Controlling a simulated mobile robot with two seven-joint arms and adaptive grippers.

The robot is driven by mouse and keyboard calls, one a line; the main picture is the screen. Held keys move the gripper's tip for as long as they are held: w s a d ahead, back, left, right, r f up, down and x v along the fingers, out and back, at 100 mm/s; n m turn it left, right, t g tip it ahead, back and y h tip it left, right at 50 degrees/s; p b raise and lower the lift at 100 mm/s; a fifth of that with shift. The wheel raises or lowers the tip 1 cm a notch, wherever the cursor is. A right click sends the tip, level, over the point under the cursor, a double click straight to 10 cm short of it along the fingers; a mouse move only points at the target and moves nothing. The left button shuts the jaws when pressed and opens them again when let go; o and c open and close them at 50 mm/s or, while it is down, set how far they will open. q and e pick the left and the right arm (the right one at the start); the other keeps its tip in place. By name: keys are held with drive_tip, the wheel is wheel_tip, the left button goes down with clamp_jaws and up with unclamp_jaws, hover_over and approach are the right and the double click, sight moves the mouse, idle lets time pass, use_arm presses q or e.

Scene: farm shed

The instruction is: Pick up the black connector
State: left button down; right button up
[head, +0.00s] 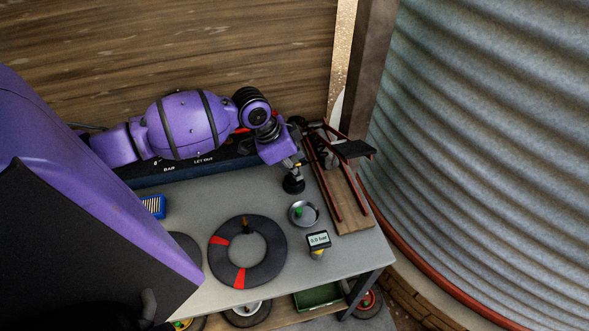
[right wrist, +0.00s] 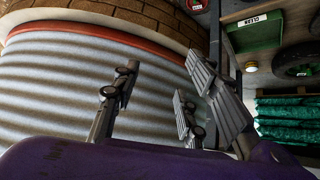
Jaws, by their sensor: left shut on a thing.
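My left gripper (head: 292,170) points down over the back of the grey table, near the wooden board. It is shut on a small dark piece with a rounded black lower end, which looks like the black connector (head: 293,185). The fingers partly hide its upper part. I cannot tell whether its lower end touches the tabletop. My right gripper (right wrist: 158,95) shows in the right wrist view, with its fingers spread apart and nothing between them.
On the grey table (head: 205,196) lie a black ring with red bands (head: 269,277), a metal dish (head: 303,223), a "0.0 bar" gauge (head: 318,241) and a blue box (head: 154,207). A wooden board with red rails (head: 352,219) stands right. A corrugated metal wall (head: 480,150) is beyond.

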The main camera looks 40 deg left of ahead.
sight(297, 163)
use_arm(q)
drive_tip(key=shift+r, duration=0.15)
drive_tip(key=shift+r, duration=0.25)
wheel_tip(297, 163, up, 2)
drive_tip(key=shift+r, duration=0.1)
drive_tip(key=s+a+r+p, duration=0.2)
drive_tip(key=s+r+p, duration=0.1)
drive_tip(key=s+r, duration=0.7)
drive_tip(key=s, duration=0.3)
drive_tip(key=shift+s+a+p, duration=0.3)
drive_tip(key=shift+s, duration=0.1)
use_arm(e)
drive_tip(key=r, duration=0.1)
drive_tip(key=w+r, duration=0.1)
drive_tip(key=a+r, duration=0.1)
drive_tip(key=shift+w+r, duration=0.2)
